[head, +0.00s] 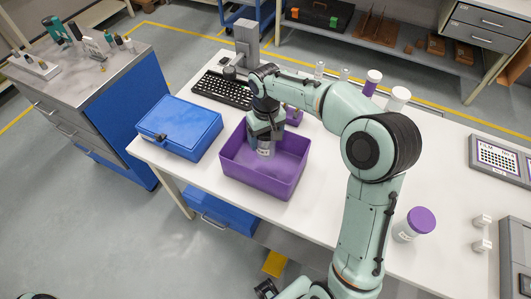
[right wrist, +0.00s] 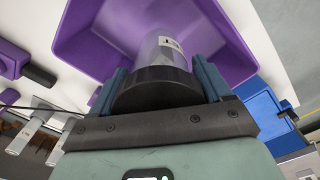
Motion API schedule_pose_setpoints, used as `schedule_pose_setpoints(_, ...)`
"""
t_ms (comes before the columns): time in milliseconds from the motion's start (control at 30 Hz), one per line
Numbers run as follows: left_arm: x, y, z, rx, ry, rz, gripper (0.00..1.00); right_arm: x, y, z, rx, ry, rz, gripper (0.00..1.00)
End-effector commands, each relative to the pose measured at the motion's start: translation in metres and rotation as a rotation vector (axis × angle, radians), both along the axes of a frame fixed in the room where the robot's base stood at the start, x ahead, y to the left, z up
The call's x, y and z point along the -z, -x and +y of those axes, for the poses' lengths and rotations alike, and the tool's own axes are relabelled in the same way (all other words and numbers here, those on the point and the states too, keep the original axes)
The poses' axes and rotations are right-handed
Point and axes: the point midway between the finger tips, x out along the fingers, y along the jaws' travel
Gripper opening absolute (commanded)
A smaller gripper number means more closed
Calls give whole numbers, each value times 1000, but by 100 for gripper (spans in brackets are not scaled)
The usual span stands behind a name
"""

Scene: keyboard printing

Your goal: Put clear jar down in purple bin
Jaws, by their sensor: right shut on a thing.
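The purple bin (head: 262,183) stands on the white table, open side up. My right gripper (head: 265,136) is over the bin and shut on the clear jar (head: 265,149), whose lower part is down inside the bin walls. In the right wrist view the jar (right wrist: 168,48) sits between the two fingers (right wrist: 158,88), dark lid towards the palm, with the purple bin (right wrist: 226,42) around it. I cannot tell whether the jar touches the bin floor. My left gripper (head: 266,289) is low at the bottom edge of the head view, small and partly cut off.
A closed blue case (head: 180,126) is left of the bin. A black keyboard (head: 222,90) lies behind it. The table front has free room.

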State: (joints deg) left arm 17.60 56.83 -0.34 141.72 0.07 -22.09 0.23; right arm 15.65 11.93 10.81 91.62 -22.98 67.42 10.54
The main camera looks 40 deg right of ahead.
Motion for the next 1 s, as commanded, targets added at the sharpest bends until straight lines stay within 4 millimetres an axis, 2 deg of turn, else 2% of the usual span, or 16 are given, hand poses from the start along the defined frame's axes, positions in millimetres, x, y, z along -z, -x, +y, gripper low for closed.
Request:
schedule_pose_setpoints(33, 1, 1, 0, 0, 0, 1, 100, 8, 0, 0, 0, 1, 2, 46)
schedule_pose_setpoints(267, 4, 2, 0, 0, 0, 2, 100, 28, 0, 0, 1, 0, 1, 46)
schedule_pose_setpoints(400, 7, 4, 0, 0, 0, 3, 100, 54, 1, 0, 0, -1, 3, 46)
schedule_pose_setpoints(533, 8, 4, 0, 1, -1, 5, 100, 71, 0, 0, 1, 0, 2, 46)
schedule_pose_setpoints(1000, 11, 6, 0, 0, 0, 7, 100, 79, 0, 0, 0, 0, -1, 46)
